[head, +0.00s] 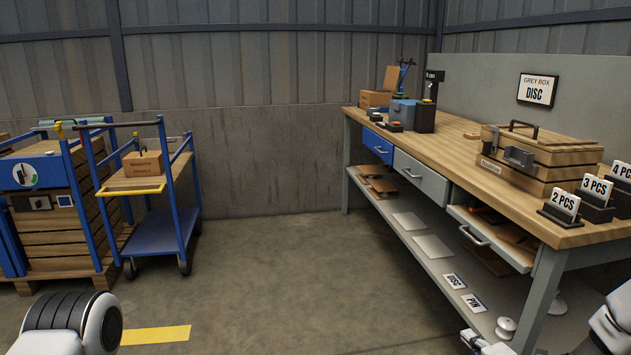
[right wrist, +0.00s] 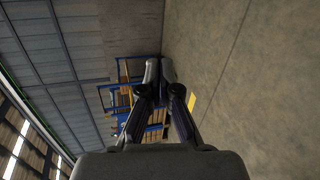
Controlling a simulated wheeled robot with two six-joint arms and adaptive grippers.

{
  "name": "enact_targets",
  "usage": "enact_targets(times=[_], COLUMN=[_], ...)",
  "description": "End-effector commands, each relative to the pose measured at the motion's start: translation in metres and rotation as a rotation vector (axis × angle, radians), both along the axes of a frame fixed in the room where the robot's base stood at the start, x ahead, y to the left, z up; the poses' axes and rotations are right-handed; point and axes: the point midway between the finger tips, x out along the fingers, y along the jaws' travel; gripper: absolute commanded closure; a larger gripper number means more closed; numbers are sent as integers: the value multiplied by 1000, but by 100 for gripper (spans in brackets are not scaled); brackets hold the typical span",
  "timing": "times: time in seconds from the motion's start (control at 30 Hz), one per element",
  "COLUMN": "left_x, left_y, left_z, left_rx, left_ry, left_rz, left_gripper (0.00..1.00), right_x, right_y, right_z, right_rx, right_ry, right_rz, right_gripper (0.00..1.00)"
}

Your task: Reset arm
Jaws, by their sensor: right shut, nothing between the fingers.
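My right gripper (head: 470,338) shows at the bottom edge of the head view, partly cut off, in front of the workbench's lower shelf. In the right wrist view my right gripper (right wrist: 160,70) has its two dark fingers together at the tips, with nothing between them. My left arm shows only as a black and white joint at the bottom left of the head view. My left gripper is out of view.
A wooden workbench (head: 455,150) stands at the right, with a wooden box (head: 540,160) and number signs on it. Its drawer (head: 490,238) is pulled out. A blue cart (head: 155,230) and a crate stack (head: 55,215) stand left. The middle floor is clear.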

Motion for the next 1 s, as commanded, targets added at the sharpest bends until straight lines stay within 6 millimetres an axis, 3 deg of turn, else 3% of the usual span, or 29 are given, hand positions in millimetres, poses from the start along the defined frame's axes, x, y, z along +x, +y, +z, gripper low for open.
enact_targets(times=[0.03, 0.17, 0.2, 0.27, 0.3, 0.4, 0.5, 0.6, 0.8, 0.83, 1.0], left_x=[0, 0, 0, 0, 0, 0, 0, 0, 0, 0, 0], left_y=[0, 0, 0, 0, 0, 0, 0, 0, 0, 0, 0], left_z=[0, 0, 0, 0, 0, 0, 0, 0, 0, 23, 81], left_rx=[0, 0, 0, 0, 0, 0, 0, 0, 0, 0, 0], left_ry=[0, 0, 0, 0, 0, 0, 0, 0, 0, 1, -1], left_rz=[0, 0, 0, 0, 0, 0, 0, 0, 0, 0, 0], left_gripper=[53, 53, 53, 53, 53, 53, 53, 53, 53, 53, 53], right_x=[-16, -80, -106, -148, -179, -255, -301, -328, -347, -347, -346], right_y=[34, 100, 117, 138, 149, 164, 163, 157, 151, 151, 151], right_z=[-35, -113, -134, -161, -176, -199, -201, -197, -196, -172, -115], right_rx=[10, 158, 220, 320, 389, 561, 707, 844, 1099, 1100, 1098], right_ry=[109, 414, 517, 675, 780, 1002, 1087, 1087, 965, 963, 966], right_rz=[51, 58, 28, -50, -126, -417, -735, -1032, -1495, -1493, -1487], right_gripper=[100, 100, 100, 100, 100, 100, 100, 100, 100, 100, 100])
